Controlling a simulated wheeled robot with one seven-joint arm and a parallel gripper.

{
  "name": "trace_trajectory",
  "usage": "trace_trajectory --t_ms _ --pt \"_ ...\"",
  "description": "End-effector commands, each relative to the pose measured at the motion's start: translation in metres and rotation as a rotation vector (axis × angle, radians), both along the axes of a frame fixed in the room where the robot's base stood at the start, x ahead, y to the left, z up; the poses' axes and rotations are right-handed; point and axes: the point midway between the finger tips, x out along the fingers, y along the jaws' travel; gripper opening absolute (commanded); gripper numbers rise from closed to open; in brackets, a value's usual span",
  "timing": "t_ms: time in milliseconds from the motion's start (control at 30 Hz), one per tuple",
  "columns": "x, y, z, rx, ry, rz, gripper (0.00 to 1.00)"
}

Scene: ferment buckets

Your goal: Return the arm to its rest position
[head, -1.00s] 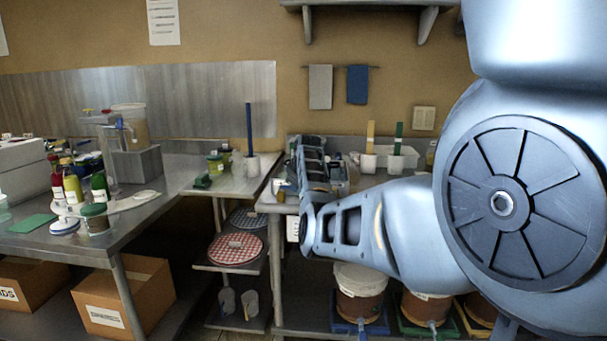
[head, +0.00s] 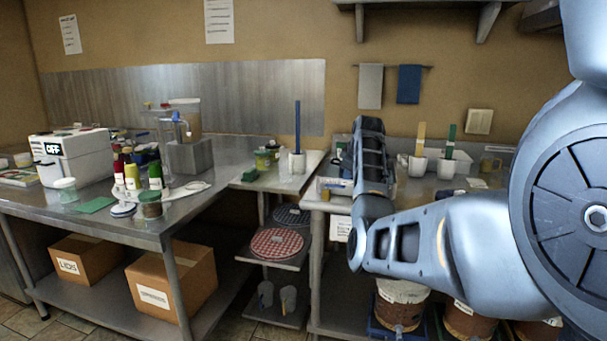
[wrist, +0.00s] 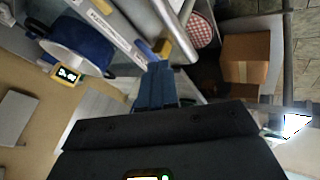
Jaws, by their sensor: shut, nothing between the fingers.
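My arm (head: 440,235) reaches in from the right edge of the head view and bends upward at its elbow in front of the right counter. Its dark far section stands upright there; I cannot make out the fingertips in that view. In the wrist view my gripper (wrist: 157,75) shows as two blue-grey fingers close together, with nothing held between them. Past the fingertips lie a small yellow item (wrist: 161,48) and a blue item, apparently on the counter; I cannot tell whether the fingers are near them.
The right counter (head: 318,203) holds cups with coloured handles (head: 418,165). Several brown buckets (head: 402,300) stand below it. The left table (head: 100,222) carries a white box (head: 75,155), bottles and jars. Cardboard boxes (head: 172,283) sit underneath. A dark blue pot (wrist: 90,42) shows in the wrist view.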

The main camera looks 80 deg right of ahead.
Motion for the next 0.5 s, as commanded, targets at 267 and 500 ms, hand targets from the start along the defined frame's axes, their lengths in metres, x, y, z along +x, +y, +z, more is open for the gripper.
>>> trace_trajectory --t_ms 267,500 --pt "0.001 0.001 -0.002 0.0 0.0 0.0 0.0" --pt "0.042 0.039 -0.065 -0.026 -0.009 0.011 0.0"
